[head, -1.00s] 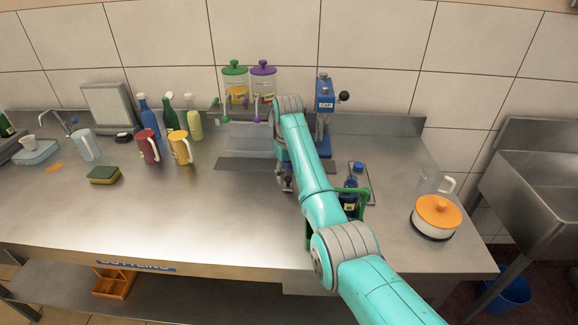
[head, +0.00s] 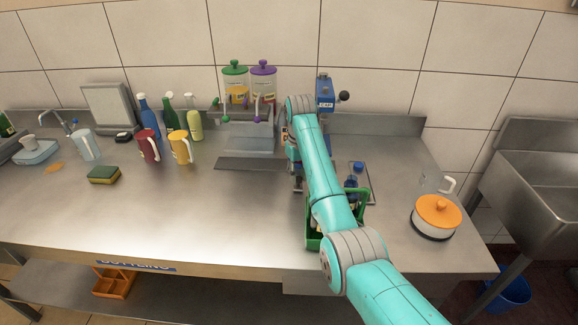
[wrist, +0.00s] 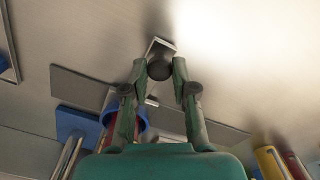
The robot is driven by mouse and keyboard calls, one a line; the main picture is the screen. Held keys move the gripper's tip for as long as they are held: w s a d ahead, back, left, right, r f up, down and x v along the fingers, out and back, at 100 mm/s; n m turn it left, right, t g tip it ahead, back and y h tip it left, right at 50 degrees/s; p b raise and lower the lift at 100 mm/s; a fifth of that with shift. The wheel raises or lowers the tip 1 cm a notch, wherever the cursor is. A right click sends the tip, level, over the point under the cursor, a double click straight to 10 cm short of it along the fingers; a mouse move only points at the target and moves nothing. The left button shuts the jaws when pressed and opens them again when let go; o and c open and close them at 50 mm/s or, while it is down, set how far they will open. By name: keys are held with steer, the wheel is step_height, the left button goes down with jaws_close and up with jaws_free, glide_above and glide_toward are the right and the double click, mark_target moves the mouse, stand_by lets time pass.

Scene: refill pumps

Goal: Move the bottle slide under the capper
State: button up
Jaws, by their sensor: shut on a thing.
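The blue capper (head: 325,92), marked CAP, stands against the back wall, partly behind my arm. In the wrist view, my gripper (wrist: 158,70) is shut on a dark round knob, which looks like the bottle slide's handle (wrist: 160,66), with a small metal plate beyond it. A flat grey track (head: 245,165) runs along the counter and also shows in the wrist view (wrist: 85,88). A round red thing with a blue rim (wrist: 140,122) is partly hidden behind the left finger. In the head view my arm hides most of the slide and the capper's base.
A green crate (head: 362,208) and a small blue-capped bottle (head: 353,182) are right of my arm. An orange-lidded pot (head: 437,213) stands farther right. Mugs, several bottles and a sponge (head: 104,174) are at left. Two dispensers (head: 263,83) stand behind the track. The front-left counter is clear.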

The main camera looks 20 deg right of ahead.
steer(key=shift+s+d, duration=0.4)
steer(key=shift+d, duration=0.75)
steer(key=shift+s+d, duration=0.35)
steer(key=shift+d, duration=0.8)
steer(key=shift+s+d, duration=0.4)
steer(key=shift+d, duration=0.75)
steer(key=o, duration=1)
